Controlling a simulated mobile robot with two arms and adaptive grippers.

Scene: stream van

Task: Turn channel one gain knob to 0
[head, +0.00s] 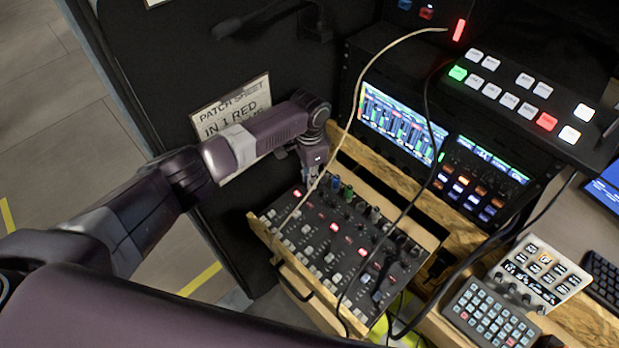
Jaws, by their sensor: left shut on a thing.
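The mixer (330,237) is a black panel of knobs and lit buttons in a wooden drawer-like frame. My left gripper (311,184) points down at the mixer's far left corner. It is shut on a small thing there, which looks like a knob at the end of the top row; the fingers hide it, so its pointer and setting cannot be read. A green knob (348,193) and other coloured knobs stand just right of the fingers. My right gripper is out of view.
A pale cable (352,108) and a black cable (428,150) hang across the mixer. A patch sheet (232,108) is on the dark panel behind my left arm. Lit screens (400,122), a switcher (520,95) and a keypad (490,312) lie right.

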